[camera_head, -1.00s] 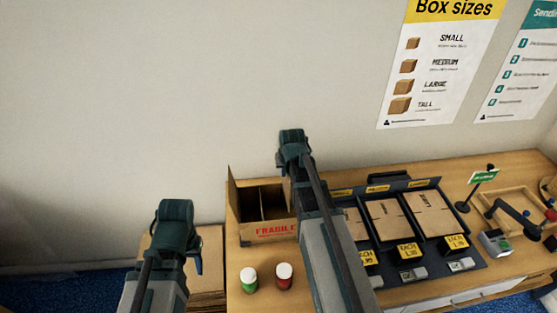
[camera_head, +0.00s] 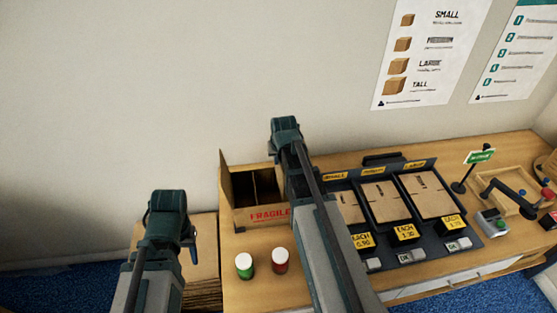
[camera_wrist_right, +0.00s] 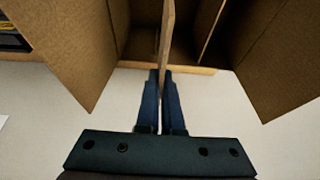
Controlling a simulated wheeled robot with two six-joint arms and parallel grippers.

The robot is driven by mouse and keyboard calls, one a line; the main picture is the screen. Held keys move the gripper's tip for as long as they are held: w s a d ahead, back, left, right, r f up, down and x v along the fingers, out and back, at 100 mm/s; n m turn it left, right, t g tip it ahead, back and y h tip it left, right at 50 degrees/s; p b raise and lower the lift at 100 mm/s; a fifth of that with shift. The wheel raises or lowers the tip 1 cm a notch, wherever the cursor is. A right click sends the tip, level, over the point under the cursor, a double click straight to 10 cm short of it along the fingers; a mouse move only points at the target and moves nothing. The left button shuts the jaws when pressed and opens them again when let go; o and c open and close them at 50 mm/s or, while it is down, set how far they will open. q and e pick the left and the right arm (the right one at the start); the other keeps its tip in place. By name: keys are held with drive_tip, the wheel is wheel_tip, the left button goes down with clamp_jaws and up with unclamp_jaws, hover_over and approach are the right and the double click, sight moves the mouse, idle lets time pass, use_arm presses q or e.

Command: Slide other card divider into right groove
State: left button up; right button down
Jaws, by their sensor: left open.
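The open carton (camera_head: 262,217), marked FRAGILE, stands at the left end of the bench, with a dark upright divider (camera_head: 254,187) visible inside. My right gripper (camera_head: 285,160) is over the carton's right side and hides part of it. In the right wrist view, its blue fingers (camera_wrist_right: 161,90) are closed on a thin card divider (camera_wrist_right: 167,35), seen edge-on between the carton's flaps. Another thin edge (camera_wrist_right: 212,30) shows inside the carton, to the right. Its groove and the divider's lower end are hard to make out. My left gripper (camera_head: 190,245) is open and empty, left of the bench.
A green jar (camera_head: 244,267) and a red jar (camera_head: 280,261), both white-capped, stand in front of the carton. A black rack (camera_head: 420,240) of flat cartons is to the right. Flat cardboard (camera_head: 206,290) is stacked beneath my left gripper.

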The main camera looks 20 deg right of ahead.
sight(281, 172)
use_arm(q)
wheel_tip(281, 172, down, 14)
drive_tip(key=b, duration=1.3)
drive_tip(key=shift+r, duration=0.25)
use_arm(e)
drive_tip(key=shift+f, duration=6.7)
drive_tip(key=c, duration=1)
unclamp_jaws()
use_arm(q)
drive_tip(key=shift+r, duration=0.1)
use_arm(e)
drive_tip(key=p+v, duration=1.3)
drive_tip(key=v, duration=0.1)
use_arm(q)
wheel_tip(281, 172, up, 13)
drive_tip(key=shift+f, duration=0.2)
use_arm(e)
drive_tip(key=shift+f, duration=0.1)
drive_tip(key=s+a+n+g, duration=0.1)
drive_tip(key=s+a+n, duration=0.1)
drive_tip(key=s+a, duration=0.3)
drive_tip(key=s+a+f+n+g, duration=0.1)
drive_tip(key=s+a+n+g, duration=0.1)
drive_tip(key=s+a, duration=0.4)
drive_tip(key=s+a+n+g, duration=0.1)
drive_tip(key=s+a, duration=0.4)
drive_tip(key=a, duration=0.8)
drive_tip(key=shift+s+f+n+g, duration=0.25)
drive_tip(key=shift+s+n+g, duration=0.15)
drive_tip(key=shift+n, duration=0.4)
